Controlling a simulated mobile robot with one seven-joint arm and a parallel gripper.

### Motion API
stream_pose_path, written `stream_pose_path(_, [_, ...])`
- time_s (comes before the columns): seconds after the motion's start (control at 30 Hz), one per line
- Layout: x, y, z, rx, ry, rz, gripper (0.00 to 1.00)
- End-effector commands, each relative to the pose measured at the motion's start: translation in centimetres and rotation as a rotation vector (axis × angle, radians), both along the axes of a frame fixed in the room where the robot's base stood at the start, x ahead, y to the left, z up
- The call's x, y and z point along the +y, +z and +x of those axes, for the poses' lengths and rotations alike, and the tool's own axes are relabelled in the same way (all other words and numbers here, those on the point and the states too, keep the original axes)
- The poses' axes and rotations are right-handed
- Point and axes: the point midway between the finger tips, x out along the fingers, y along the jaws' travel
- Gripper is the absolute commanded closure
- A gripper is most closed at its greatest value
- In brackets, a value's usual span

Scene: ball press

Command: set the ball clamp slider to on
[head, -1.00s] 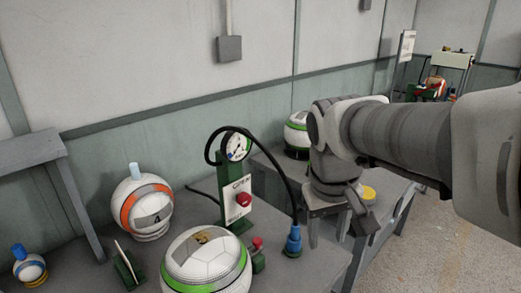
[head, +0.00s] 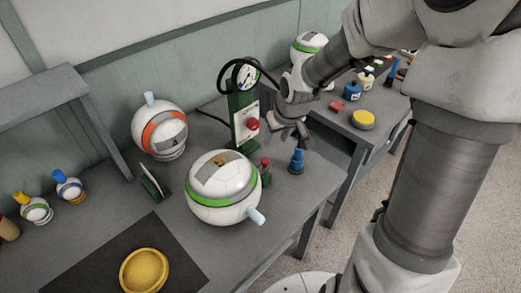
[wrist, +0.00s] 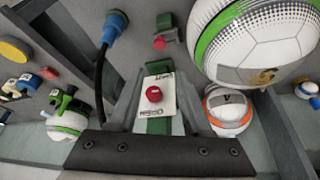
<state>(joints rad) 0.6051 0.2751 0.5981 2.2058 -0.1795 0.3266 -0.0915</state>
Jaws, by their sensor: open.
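A white plate with a red knob (head: 253,125) is mounted on the green gauge stand (head: 231,103); its lettering is too small to read. In the wrist view the plate (wrist: 160,105) and knob (wrist: 153,94) lie ahead, between my fingers. A smaller red knob on a green base (head: 265,164) stands beside the white and green ball (head: 218,205); it also shows in the wrist view (wrist: 159,43). Which knob is the clamp slider I cannot read. My gripper (head: 301,132) is open and empty, just right of the stand, apart from the plate knob.
A black hose loops from the gauge (head: 243,75) to a blue fitting (head: 297,160), close below my gripper. An orange-banded ball (head: 160,130) stands left of the stand. A yellow dish (head: 145,270) lies on a dark mat. A second table (head: 350,130) is right.

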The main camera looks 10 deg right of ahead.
Motion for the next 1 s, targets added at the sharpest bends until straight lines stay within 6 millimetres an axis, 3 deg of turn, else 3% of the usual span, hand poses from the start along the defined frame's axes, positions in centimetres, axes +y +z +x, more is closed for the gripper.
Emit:
stream_pose_path(0.6, [1.1,-12.2,4.7,0.004,0.004,0.000,0.51])
stream_pose_path(0.8, [1.2,-14.3,5.7,0.003,0.001,-0.001,0.51])
stream_pose_path(1.0, [1.2,-14.9,6.0,0.002,0.001,-0.002,0.51])
